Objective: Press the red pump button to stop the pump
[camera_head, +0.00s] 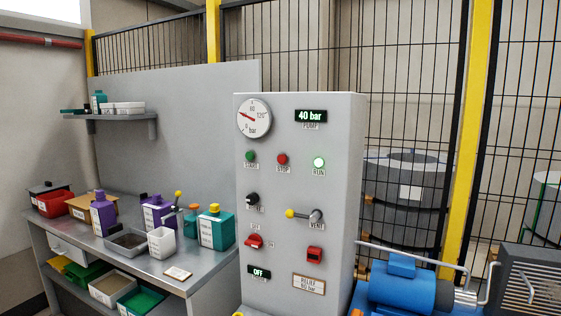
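A grey control cabinet (300,190) stands in the middle of the view. Its red button (282,159), labelled STOP, sits on the upper front panel. A green START button (250,157) is to its left. A lit green RUN lamp (319,163) is to its right. Above, a round gauge (254,118) and a display (311,116) reading 40 bar show. A blue pump motor (402,287) is at the lower right of the cabinet. Neither of my grippers is in view.
Lower on the panel are a black knob (252,199), a yellow-tipped VENT lever (304,214) and red switches (314,254). A workbench (190,275) with bottles and bins stands at left. A wire fence with yellow posts (464,150) runs behind. The panel front is unobstructed.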

